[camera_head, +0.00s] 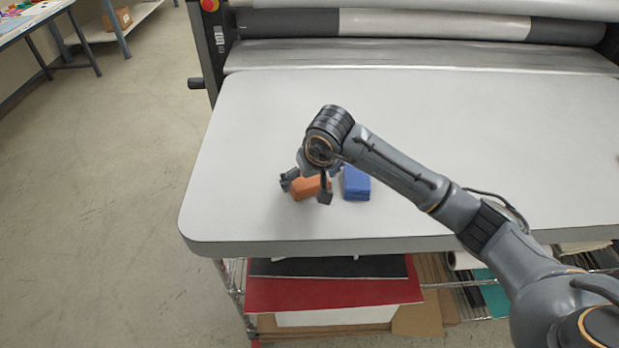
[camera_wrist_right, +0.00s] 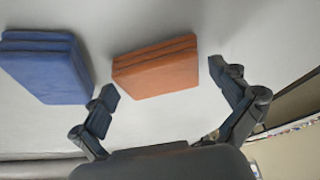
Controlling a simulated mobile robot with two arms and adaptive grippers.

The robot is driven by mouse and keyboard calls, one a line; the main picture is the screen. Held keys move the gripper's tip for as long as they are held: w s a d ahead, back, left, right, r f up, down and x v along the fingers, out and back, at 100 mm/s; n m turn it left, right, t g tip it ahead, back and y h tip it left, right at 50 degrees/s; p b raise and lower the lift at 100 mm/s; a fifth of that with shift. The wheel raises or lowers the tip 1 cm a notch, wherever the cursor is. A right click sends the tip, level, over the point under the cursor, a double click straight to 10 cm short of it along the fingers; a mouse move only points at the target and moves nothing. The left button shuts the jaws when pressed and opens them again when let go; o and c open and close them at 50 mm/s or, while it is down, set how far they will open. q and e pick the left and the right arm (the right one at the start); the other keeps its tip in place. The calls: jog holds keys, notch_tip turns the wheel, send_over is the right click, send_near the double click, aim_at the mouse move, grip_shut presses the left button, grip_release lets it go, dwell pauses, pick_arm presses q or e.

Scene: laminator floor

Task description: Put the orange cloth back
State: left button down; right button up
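The orange cloth (camera_head: 309,188) is a folded block on the white table, left of the blue cloth. It also shows in the right wrist view (camera_wrist_right: 156,68), ahead of and between the fingers. My right gripper (camera_head: 306,191) is open above the table, its fingers on either side of the orange cloth in the head view. In the right wrist view my right gripper (camera_wrist_right: 164,82) is spread wide and holds nothing; I cannot tell whether a finger touches the cloth. My left gripper is not in view.
A folded blue cloth (camera_head: 356,184) lies close to the right of the orange one; one finger is near it in the wrist view (camera_wrist_right: 45,66). The white table (camera_head: 480,120) is otherwise clear, with laminator rollers (camera_head: 430,25) behind. A shelf with sheets (camera_head: 330,293) is below.

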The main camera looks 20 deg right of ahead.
jog(key=shift+r, duration=0.1)
jog(key=shift+r+p, duration=0.15)
jog(key=shift+p, duration=0.15)
jog(key=shift+s+r, duration=0.1)
jog(key=shift+r, duration=0.25)
jog(key=b+v, duration=0.2)
jog(key=v, duration=0.9)
jog(key=shift+s, duration=0.15)
